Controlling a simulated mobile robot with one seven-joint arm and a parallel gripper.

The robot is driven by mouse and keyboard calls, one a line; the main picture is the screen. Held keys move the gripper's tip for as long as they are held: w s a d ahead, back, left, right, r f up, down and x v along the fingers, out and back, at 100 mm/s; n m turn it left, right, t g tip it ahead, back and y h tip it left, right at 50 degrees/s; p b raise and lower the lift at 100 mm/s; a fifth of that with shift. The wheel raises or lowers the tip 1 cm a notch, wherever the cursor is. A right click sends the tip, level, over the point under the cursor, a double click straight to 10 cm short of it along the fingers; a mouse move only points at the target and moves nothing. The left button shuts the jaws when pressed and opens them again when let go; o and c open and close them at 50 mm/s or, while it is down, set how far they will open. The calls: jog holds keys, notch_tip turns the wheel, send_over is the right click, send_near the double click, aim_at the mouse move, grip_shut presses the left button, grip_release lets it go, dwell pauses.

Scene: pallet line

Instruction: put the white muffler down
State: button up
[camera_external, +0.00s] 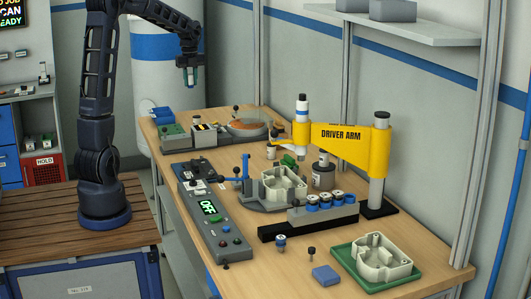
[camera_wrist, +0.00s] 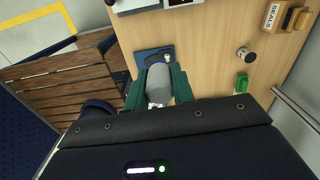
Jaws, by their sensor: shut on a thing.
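My gripper (camera_wrist: 158,88) is shut on a pale grey-white cylinder, the white muffler (camera_wrist: 158,80), in the wrist view. Its two green fingers press on either side of it, and a small metal end shows at its lower part.
The workbench (camera_external: 188,205) carries a grey OFF panel (camera_external: 210,228), a yellow driver arm (camera_external: 340,146), pale housings and a green tray (camera_external: 345,262). A blue holder (camera_external: 160,114) sits at its far left corner. A slatted wooden surface (camera_wrist: 65,85) lies left in the wrist view.

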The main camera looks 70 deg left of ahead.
jog(key=w+d+m, duration=0.2)
jog(key=w+d, duration=0.3)
jog(key=d, duration=0.6)
jog(key=w+d+r+m, duration=0.1)
jog(key=w+d+m, duration=0.2)
jog(key=w+d, duration=0.55)
jog(key=w+d+m, duration=0.2)
jog(key=w+d, duration=0.1)
jog(key=d, duration=1.1)
jog(key=d+m, duration=0.2)
jog(key=d, duration=1.1)
jog(key=m, duration=1)
send_over(246, 275)
notch_tip(246, 275, down, 31)
jog(key=shift+r, duration=0.1)
